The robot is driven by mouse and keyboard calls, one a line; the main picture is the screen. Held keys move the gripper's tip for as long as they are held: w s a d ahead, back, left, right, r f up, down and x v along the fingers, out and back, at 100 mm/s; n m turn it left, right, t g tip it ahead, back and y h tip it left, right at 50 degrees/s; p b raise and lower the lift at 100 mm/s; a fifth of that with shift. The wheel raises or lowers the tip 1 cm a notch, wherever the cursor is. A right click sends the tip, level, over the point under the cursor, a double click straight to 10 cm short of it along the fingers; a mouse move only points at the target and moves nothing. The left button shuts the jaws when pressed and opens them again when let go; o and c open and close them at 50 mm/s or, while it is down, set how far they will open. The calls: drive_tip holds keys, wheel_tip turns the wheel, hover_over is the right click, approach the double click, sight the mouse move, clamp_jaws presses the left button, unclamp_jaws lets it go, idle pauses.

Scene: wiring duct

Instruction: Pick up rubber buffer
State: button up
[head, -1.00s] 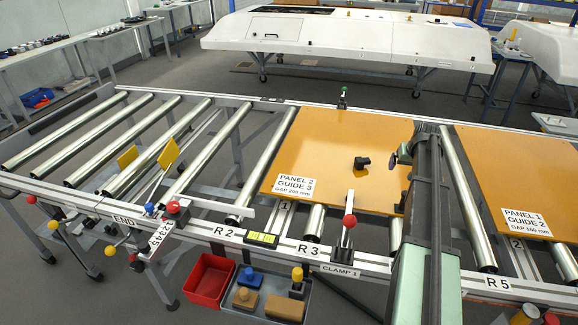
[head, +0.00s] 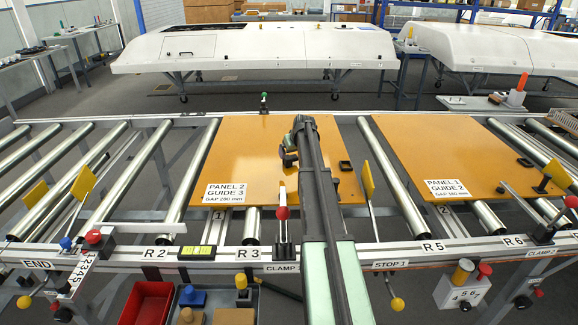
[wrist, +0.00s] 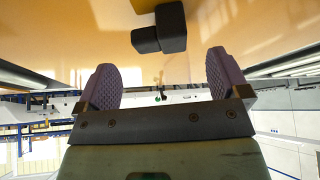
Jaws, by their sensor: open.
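A small black blocky piece, which looks like the rubber buffer (head: 288,158), lies on the orange panel marked PANEL 2 (head: 232,150), just left of my arm and partly covered by it. In the wrist view the black piece (wrist: 160,28) shows as two joined dark blocks beyond the fingertips, near the line between them. My gripper (wrist: 164,72) is open, with nothing between its two ridged pads. In the head view my gripper (head: 303,125) is over the panel; its fingers are hard to make out.
A small black rectangular piece (head: 345,165) sits by the panel's right edge. A red-knobbed clamp (head: 283,215) stands at the front rail. A second orange panel (head: 450,150) lies to the right. A red bin (head: 147,303) hangs below the rail, beside several small blocks.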

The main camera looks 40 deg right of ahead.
sight(291, 157)
drive_tip(key=b+x, duration=0.2)
drive_tip(key=x, duration=0.2)
drive_tip(key=shift+w+f, duration=0.1)
drive_tip(key=shift+f, duration=0.1)
drive_tip(key=shift+r, duration=0.2)
drive_tip(key=shift+c, duration=0.2)
drive_tip(key=c, duration=1.1)
drive_tip(key=shift+o, duration=0.2)
